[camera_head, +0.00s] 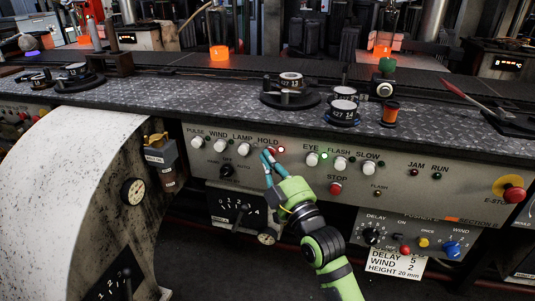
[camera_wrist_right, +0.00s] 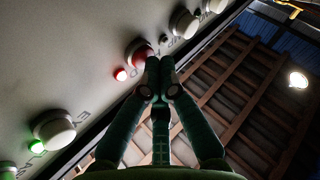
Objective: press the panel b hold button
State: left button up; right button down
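The grey panel (camera_head: 400,190) carries a row of white knobs and buttons labelled PULSE, WIND, LAMP and HOLD. My left gripper is not in view.
White EYE (camera_head: 312,159), FLASH (camera_head: 341,163) and SLOW (camera_head: 369,168) controls are to the right, with a red STOP button (camera_head: 335,188) below. A red emergency knob (camera_head: 513,194) is far right. A speckled white casing (camera_head: 70,190) fills the left. Moulds stand on the ledge above.

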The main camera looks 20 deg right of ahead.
jog(key=shift+d+r, duration=0.2)
jog(key=shift+r, duration=0.05)
jog(key=shift+s+a+f+p, duration=0.15)
jog(key=shift+s+a+p, duration=0.5)
jog(key=shift+s+a, duration=0.4)
jog(key=shift+s+a+f+p, duration=0.15)
jog(key=shift+s+a+p, duration=0.55)
jog(key=shift+s, duration=0.65)
